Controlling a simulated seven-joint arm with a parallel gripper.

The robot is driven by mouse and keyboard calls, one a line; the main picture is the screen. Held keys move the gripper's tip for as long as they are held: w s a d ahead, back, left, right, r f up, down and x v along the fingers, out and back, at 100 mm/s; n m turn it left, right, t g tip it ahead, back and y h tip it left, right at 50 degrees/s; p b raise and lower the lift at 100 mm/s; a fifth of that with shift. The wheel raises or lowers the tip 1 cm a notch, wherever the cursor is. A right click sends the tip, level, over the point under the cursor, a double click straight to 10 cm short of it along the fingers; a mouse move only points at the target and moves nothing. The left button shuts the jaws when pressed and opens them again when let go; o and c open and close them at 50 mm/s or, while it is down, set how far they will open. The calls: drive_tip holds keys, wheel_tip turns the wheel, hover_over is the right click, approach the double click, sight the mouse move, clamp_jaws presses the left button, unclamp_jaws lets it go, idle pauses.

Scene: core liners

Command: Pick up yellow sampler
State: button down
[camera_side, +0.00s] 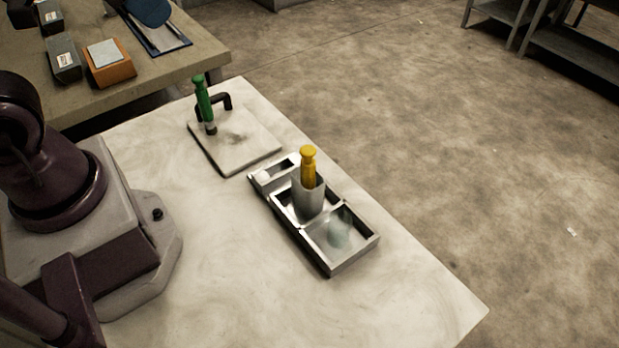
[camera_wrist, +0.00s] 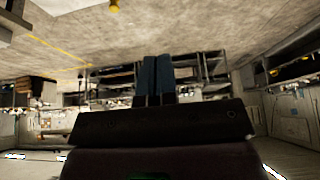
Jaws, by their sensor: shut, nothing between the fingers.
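The yellow sampler (camera_side: 308,167) stands upright in a grey cup (camera_side: 309,201) in the side view. Its lower part is hidden inside the cup. The cup stands in the middle compartment of a metal tray (camera_side: 329,270). A small yellow shape at the top edge of the wrist view (camera_wrist: 115,5) looks like the sampler's top, cut off by the frame. My gripper (camera_wrist: 157,59) shows in the wrist view with its two blue fingers side by side, shut and empty, apart from the sampler. It is out of frame in the side view.
A green sampler (camera_side: 204,104) stands on a pale plate (camera_side: 245,148) beside a black bracket (camera_side: 228,101). A translucent pale object (camera_side: 339,229) is in the tray's near compartment. The white table (camera_side: 400,300) is clear around the tray. Another table (camera_side: 140,83) holds boxes.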

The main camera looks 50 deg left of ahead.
idle(0.4)
drive_tip(key=c, duration=0.8)
unclamp_jaws()
drive_tip(key=shift+c, duration=0.2)
